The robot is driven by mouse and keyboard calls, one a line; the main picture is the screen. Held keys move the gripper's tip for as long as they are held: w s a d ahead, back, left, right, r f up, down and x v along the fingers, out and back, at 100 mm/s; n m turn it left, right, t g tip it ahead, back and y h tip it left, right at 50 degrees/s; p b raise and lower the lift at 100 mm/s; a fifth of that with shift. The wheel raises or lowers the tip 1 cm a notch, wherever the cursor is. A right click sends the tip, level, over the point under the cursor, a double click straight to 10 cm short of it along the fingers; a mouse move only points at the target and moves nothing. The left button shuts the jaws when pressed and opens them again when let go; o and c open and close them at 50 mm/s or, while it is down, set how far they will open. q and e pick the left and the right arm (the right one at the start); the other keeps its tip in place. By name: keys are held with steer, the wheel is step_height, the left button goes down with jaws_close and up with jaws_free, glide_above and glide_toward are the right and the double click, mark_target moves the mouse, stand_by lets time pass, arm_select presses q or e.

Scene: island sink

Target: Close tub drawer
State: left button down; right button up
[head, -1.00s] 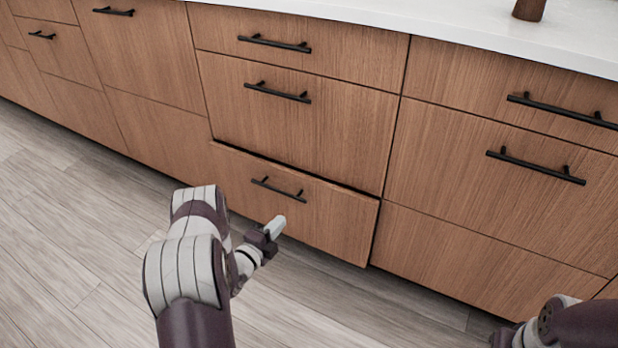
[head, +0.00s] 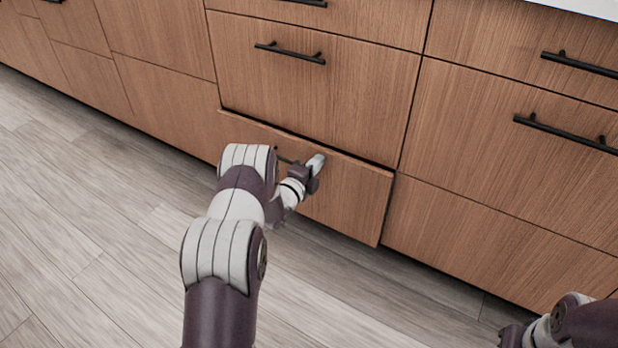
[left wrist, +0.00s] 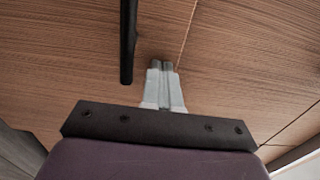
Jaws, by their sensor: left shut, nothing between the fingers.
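The tub drawer (head: 348,197) is the bottom wooden drawer in the middle column. It stands slightly out, with a dark gap along its top and right edges. Its black handle is mostly hidden by my left arm in the head view; the handle (left wrist: 128,42) shows clearly in the left wrist view. My left gripper (head: 316,162) is shut and empty at the drawer front, just right of the handle. In the left wrist view its fingertips (left wrist: 162,66) point at the wood beside the handle; I cannot tell whether they touch it.
The drawer above (head: 315,85) and the drawers on the right (head: 500,220) look shut, with black bar handles. Part of my right arm shows at the lower right, its gripper out of sight. The wooden floor (head: 80,230) in front is clear.

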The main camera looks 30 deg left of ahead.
mark_target(323, 153)
arm_select(q)
steer(key=shift+w, duration=0.15)
steer(key=shift+w+d+r+b, duration=0.15)
steer(key=shift+w+b, duration=0.1)
steer(key=shift+w, duration=0.3)
steer(key=shift+w+a+r+b, duration=0.1)
steer(key=shift+w+b, duration=0.15)
steer(key=shift+w, duration=0.3)
steer(key=shift+w+d+r+b, duration=0.15)
steer(key=shift+w+b, duration=0.1)
steer(key=shift+w, duration=0.3)
steer(key=shift+a, duration=0.1)
